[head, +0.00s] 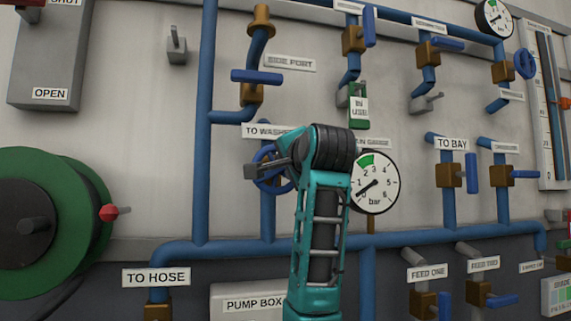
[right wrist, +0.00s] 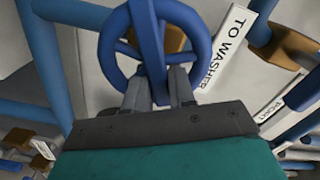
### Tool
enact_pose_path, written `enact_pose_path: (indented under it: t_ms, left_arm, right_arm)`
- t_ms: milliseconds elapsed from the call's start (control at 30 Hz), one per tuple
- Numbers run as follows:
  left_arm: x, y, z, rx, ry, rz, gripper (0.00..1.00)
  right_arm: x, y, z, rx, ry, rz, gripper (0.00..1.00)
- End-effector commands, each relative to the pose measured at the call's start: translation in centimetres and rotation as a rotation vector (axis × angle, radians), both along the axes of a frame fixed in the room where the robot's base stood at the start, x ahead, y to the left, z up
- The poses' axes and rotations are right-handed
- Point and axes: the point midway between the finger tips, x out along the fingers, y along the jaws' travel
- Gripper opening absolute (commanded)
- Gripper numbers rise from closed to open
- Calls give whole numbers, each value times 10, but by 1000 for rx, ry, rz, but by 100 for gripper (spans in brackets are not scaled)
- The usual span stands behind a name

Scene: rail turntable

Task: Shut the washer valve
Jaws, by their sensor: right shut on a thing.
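The washer valve is a blue handwheel (head: 264,152) on a blue pipe, below a TO WASHER label (head: 264,131) that my arm partly covers. In the right wrist view the wheel (right wrist: 205,45) is large, with the TO WASHER label (right wrist: 228,47) beside it. My right gripper (head: 264,170) is at the wheel, and part of the wheel is hidden behind it in the head view. In the right wrist view its fingers (right wrist: 160,88) are shut on the wheel's lower part, around a blue bar or the rim. My left gripper is not in view.
A round pressure gauge (head: 374,183) is just right of my forearm. A blue lever valve (head: 257,77) labelled SIDE PORT is above. A green IN USE tag (head: 359,108) hangs nearby. A green hose reel (head: 40,225) stands left. A horizontal blue pipe (head: 420,239) runs below.

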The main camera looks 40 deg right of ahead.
Motion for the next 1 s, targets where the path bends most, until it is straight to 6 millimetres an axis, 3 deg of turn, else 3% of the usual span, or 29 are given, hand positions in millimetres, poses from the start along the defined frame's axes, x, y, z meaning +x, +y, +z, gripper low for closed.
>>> enact_pose_path:
  t_ms: [500,1000]
  left_arm:
    - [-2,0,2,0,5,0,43]
    - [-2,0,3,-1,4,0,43]
  right_arm:
    - [-1,-2,-9,335,-182,0,0]
    - [-2,-3,-12,419,-230,-3,0]
